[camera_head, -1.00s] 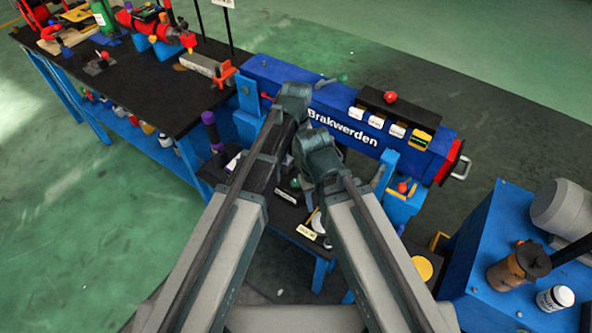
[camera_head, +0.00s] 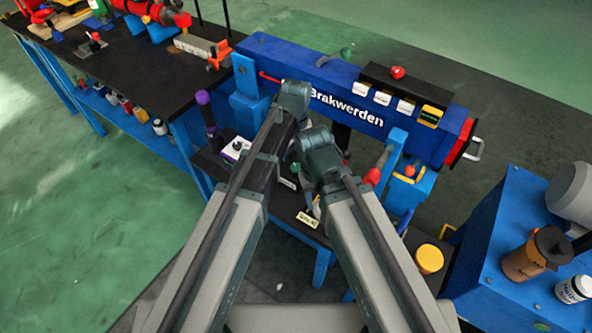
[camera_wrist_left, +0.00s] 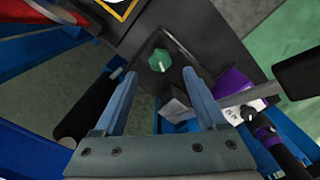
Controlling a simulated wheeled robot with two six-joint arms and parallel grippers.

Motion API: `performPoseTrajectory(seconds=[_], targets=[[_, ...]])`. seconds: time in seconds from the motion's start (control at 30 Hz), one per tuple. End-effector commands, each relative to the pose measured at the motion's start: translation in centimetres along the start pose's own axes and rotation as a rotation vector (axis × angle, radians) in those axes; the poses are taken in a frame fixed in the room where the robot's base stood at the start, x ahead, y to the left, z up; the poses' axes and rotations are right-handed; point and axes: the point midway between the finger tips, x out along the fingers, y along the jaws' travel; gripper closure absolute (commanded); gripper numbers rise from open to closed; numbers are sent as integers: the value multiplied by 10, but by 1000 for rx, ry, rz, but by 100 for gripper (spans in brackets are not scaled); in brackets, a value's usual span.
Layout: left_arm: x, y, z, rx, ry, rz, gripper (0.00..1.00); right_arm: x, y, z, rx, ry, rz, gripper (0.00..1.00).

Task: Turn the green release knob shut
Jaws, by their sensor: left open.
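A green knob (camera_wrist_left: 158,61) with a pale mark on its face sits on a dark panel in the left wrist view. My left gripper (camera_wrist_left: 160,76) is open. Its two fingers point toward the knob, one on each side in the picture, with nothing between them. I cannot tell how far the knob is from the fingertips. In the head view a small green knob (camera_head: 296,168) shows low between my two forearms, partly hidden. The fingers of both my grippers are hidden behind the arms there.
A blue beam (camera_head: 300,82) marked "Brakwerden" spans behind my arms, with a green-tipped lever (camera_head: 347,52) on top. A purple-topped post (camera_head: 206,115) stands left. A black workbench (camera_head: 130,85) is at far left. A blue cabinet (camera_head: 495,255) with jars stands right.

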Motion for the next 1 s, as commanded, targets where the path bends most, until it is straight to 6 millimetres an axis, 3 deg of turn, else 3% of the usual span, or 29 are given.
performPoseTrajectory(seconds=[0.03,0.33,0.77,1.0], targets=[[15,0,0,0,0,0,26,15,-1,-1,0,0,0,50],[52,0,0,0,0,0,26,51,-5,-3,0,0,0,50],[57,0,0,0,0,0,26,56,-5,-3,0,0,0,50],[57,0,0,0,0,0,70,56,-5,-3,0,0,0,50]])
